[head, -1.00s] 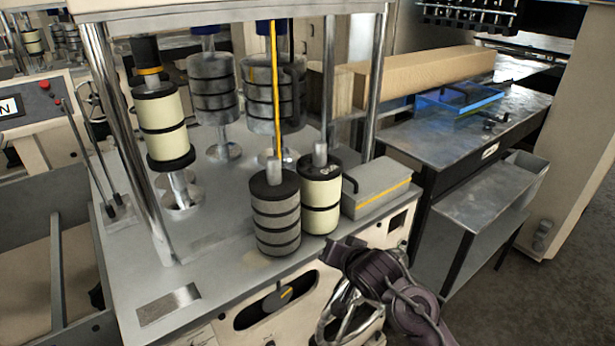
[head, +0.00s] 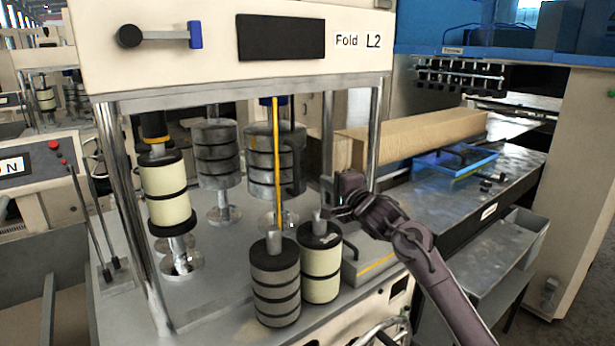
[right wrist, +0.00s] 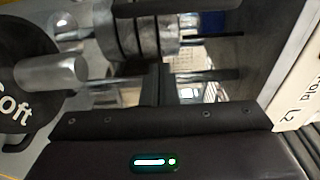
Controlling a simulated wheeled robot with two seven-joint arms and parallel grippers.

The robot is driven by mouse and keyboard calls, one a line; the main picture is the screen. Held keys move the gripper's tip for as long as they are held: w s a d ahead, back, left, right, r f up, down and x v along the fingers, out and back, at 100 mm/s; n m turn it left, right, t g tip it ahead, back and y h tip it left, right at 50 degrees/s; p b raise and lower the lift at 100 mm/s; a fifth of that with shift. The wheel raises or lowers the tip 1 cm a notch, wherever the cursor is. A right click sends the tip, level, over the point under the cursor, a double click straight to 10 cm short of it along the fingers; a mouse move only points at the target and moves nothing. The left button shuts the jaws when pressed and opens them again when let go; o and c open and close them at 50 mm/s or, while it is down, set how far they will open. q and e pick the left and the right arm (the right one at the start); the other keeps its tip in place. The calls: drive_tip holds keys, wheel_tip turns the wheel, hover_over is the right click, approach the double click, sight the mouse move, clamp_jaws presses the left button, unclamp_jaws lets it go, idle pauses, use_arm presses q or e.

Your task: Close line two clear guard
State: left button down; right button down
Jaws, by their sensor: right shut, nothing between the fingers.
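The line two machine carries a "Fold L2" label (head: 358,41) on its top housing. In its front opening, a yellow upright strip (head: 277,160) with a black bar handle (head: 298,165) hangs beside the rollers. It looks like the edge of the clear guard, seen nearly edge-on; the pane itself is hard to make out. My right gripper (head: 329,188) is shut and empty, to the right of the handle and apart from it, near the right front post. In the right wrist view the shut fingers (right wrist: 160,85) point toward a banded roller. My left gripper is out of view.
A grey banded roller (head: 276,282) and a cream roller (head: 321,265) stand upright on the machine's front deck below the handle. A grey box (head: 368,262) with a yellow stripe sits beside them. A steel table (head: 475,205) with a blue tray (head: 455,160) stands at right.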

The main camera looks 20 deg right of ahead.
sight(308, 168)
drive_tip(key=p+x, duration=0.1)
drive_tip(key=x, duration=0.3)
drive_tip(key=shift+w+a+r+p, duration=0.15)
drive_tip(key=shift+w+p, duration=0.2)
drive_tip(key=shift+w, duration=0.05)
drive_tip(key=s+a+p, duration=0.2)
drive_tip(key=a, duration=0.1)
drive_tip(key=shift+a+p, duration=0.2)
drive_tip(key=shift+p, duration=0.1)
drive_tip(key=shift+w+f, duration=0.1)
drive_tip(key=shift+f, duration=0.1)
